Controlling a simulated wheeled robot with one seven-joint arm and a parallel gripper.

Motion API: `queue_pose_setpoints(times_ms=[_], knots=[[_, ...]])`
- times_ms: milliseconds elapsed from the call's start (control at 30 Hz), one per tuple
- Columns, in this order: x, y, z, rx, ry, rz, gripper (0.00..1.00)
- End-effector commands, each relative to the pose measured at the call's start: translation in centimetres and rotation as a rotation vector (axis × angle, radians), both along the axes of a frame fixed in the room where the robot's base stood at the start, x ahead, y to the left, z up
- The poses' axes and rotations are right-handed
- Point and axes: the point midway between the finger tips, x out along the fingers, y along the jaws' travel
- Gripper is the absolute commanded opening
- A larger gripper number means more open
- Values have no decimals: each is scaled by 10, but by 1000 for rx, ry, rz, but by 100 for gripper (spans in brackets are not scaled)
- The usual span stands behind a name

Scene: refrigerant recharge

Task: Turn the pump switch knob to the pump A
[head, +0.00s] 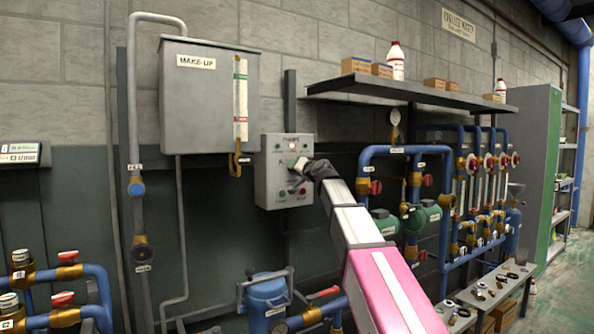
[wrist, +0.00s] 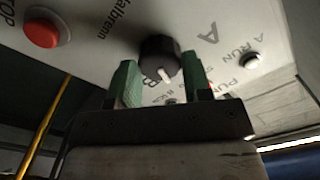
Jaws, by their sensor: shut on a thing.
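The pump switch knob (wrist: 157,48) is black and round with a white pointer mark. It sits on the pale panel face in the wrist view, between my two green fingertips. Its pointer faces down in that picture, near a partly hidden letter B; a large A is printed to the upper right. My gripper (wrist: 159,70) is shut on the knob from both sides. In the head view my gripper (head: 301,165) is at the front of the grey pump control box (head: 267,196) and hides the knob.
A red stop button (wrist: 41,33) and a small white button or lamp (wrist: 249,61) flank the knob. A grey make-up tank (head: 200,110) hangs to the upper left. Blue pipes with valves (head: 448,200) stand to the right, below a shelf (head: 400,92).

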Motion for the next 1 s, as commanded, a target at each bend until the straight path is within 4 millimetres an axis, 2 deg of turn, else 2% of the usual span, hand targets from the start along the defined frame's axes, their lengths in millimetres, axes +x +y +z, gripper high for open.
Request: queue_pose_setpoints(times_ms=[133,500,867,1000], knots=[[-2,-1,-2,-39,-23,0,17],[-3,-1,-2,-316,-209,1,17],[-3,-1,-2,-338,-223,1,17],[-3,-1,-2,-429,-286,2,17]])
